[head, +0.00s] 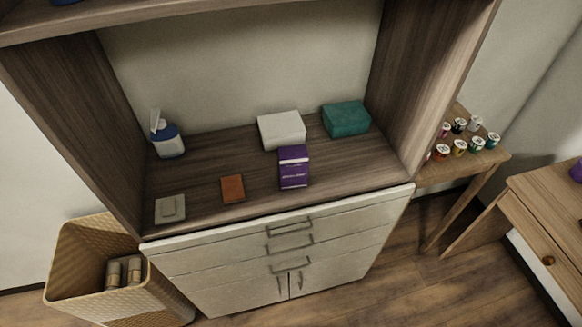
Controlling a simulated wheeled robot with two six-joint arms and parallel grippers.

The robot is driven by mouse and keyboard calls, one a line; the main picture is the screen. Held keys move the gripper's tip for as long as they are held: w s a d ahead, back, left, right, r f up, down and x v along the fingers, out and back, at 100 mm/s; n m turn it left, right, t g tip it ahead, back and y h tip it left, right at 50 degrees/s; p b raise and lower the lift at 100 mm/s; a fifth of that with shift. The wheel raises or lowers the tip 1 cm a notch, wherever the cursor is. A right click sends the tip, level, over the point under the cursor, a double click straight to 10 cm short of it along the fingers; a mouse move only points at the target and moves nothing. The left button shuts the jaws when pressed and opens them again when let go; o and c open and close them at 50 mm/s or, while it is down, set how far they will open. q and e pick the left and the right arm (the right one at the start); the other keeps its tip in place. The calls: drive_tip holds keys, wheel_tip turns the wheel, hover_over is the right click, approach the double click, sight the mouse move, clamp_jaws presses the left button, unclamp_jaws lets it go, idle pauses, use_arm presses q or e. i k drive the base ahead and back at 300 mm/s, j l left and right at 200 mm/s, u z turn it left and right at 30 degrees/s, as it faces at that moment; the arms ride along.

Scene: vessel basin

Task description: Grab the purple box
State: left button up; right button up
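The purple box (293,168) stands upright on the wooden shelf, right of the middle and close to the front edge. It has a white band of lettering that is too small to read. A white box (282,130) lies directly behind it and is partly covered by it. Neither of my grippers shows in the head view.
On the shelf (205,157) are a teal box (346,118), a brown block (232,189), a grey square item (170,209) and a blue-white bottle (167,138). Side walls and an upper board enclose it. A wicker basket (75,255) and side table (470,170) flank the cabinet.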

sight(293, 161)
drive_tip(key=l, duration=0.95)
drive_tip(key=i+l, duration=0.1)
drive_tip(key=l, duration=0.85)
